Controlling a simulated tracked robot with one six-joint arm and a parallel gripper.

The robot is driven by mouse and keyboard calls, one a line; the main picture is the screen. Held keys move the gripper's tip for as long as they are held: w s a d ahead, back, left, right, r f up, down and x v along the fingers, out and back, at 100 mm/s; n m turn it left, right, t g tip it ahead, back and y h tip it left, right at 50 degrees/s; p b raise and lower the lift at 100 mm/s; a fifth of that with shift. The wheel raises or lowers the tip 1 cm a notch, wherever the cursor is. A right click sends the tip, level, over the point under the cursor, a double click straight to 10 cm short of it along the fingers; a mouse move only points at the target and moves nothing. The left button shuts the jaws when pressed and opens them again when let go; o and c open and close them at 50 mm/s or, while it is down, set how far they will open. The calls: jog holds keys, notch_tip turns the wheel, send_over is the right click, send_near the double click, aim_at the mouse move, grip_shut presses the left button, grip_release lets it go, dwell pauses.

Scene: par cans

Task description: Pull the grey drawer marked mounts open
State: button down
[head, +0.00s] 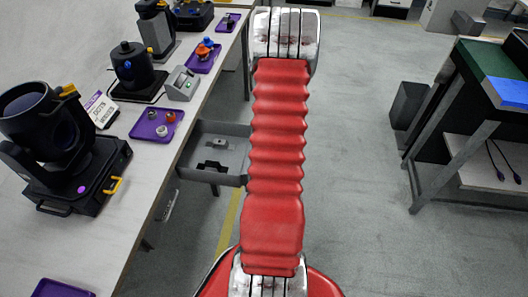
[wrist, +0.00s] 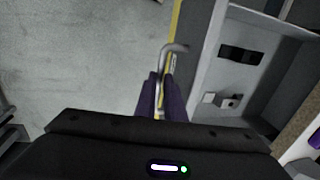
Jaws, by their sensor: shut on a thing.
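A grey drawer (head: 214,128) stands pulled out from under the long bench, with a few small parts inside. In the wrist view the open drawer (wrist: 205,75) is at the right, and dark and grey parts lie in it. My gripper (wrist: 168,88) has purple fingers closed around a thin metal handle (wrist: 174,48) at the drawer's front. In the head view the gripper and the drawer's front are hidden behind my red arm. I cannot read a mounts marking on this drawer.
The bench (head: 75,245) runs along the left with stage lights, a small grey device (head: 182,84) and purple trays (head: 157,124). A label (head: 168,205) shows on the bench's side. Grey floor (head: 350,190) lies clear to the right, up to a dark-framed table (head: 450,150).

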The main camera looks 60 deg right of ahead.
jog(key=c, duration=2.2)
grip_release()
jog(key=shift+d, duration=0.2)
jog(key=shift+o, duration=0.4)
jog(key=shift+a, duration=0.1)
notch_tip(320, 180, up, 14)
jog(key=s, duration=0.2)
jog(key=shift+s+d+f, duration=0.15)
jog(key=shift+d+f, duration=0.1)
jog(key=shift+d, duration=0.2)
